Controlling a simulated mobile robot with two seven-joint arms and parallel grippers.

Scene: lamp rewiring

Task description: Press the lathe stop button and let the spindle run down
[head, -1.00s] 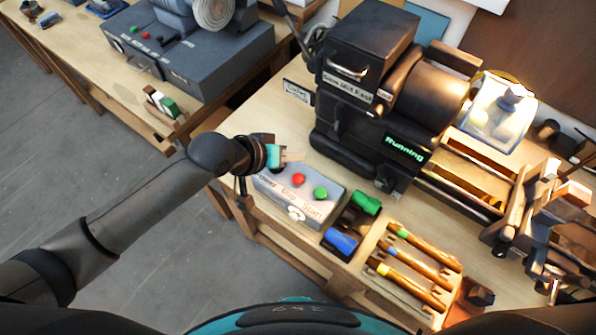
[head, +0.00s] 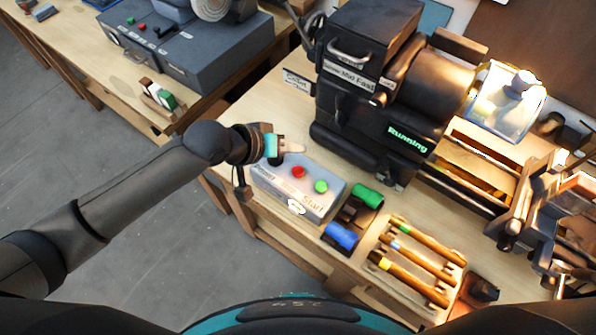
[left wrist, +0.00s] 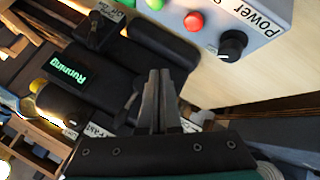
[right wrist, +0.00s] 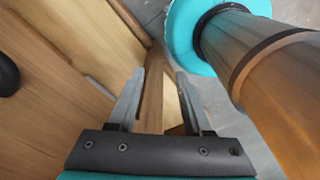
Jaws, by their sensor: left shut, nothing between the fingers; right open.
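The grey control box (head: 290,192) stands on the bench in front of the lathe, with a red button (head: 298,172), a green button (head: 320,186) and labels including Start. The lathe (head: 370,90) carries a lit green sign (head: 408,139) reading Running. My left gripper (head: 298,148) is shut and empty, beyond the box's far edge near the red button and apart from it. In the left wrist view its fingers (left wrist: 160,75) are together; the red button (left wrist: 194,22) and a black knob (left wrist: 232,43) lie ahead. My right gripper (right wrist: 159,75) is open and empty.
Green and blue cylinders (head: 367,198) and a rack of wooden-handled tools (head: 415,262) stand right of the box. Another bench with a grey machine (head: 185,55) is at upper left; bare floor lies between.

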